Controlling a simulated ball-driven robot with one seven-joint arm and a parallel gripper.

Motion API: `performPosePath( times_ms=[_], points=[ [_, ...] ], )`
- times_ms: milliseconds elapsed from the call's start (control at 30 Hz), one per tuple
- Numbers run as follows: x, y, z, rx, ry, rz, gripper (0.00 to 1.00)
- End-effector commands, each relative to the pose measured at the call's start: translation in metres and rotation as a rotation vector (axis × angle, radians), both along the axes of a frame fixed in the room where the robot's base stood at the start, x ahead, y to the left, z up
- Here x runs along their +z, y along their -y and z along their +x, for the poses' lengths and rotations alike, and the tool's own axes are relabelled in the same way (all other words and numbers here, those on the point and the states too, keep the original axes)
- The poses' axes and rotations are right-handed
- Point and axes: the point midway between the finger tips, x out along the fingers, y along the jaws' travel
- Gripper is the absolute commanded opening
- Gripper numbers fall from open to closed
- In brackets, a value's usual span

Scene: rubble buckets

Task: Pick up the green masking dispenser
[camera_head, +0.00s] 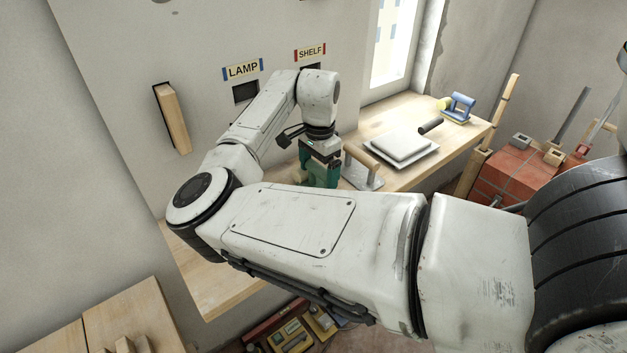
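A green object (322,174), apparently the green masking dispenser, stands on the wooden bench against the wall, directly below my gripper (319,157). My own arm covers its lower part. My gripper points down at its top, and the two overlap in this view. The fingertips are too small and hidden to tell whether they are open or closed on it. I cannot tell whether the green object rests on the bench or is lifted.
A wood-handled metal tool (364,168) stands just right of the green object. Farther right are pale slabs (403,145) with a black handle and a blue dispenser (460,107). Red bricks (510,172) stand beyond the bench. Tools lie on the floor below.

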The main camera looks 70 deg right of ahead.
Motion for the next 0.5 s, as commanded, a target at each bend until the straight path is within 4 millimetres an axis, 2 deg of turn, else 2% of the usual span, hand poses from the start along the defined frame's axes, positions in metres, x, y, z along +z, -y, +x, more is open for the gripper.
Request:
performPosePath(
  times_ms=[67, 367, 500],
  points=[
    [0.0002, 0.0001, 0.0000, 0.000, 0.000, 0.000, 0.87],
    [0.0005, 0.0002, -0.0001, 0.000, 0.000, -0.001, 0.58],
    [0.0009, 0.0002, 0.0000, 0.000, 0.000, -0.001, 0.57]
  ],
)
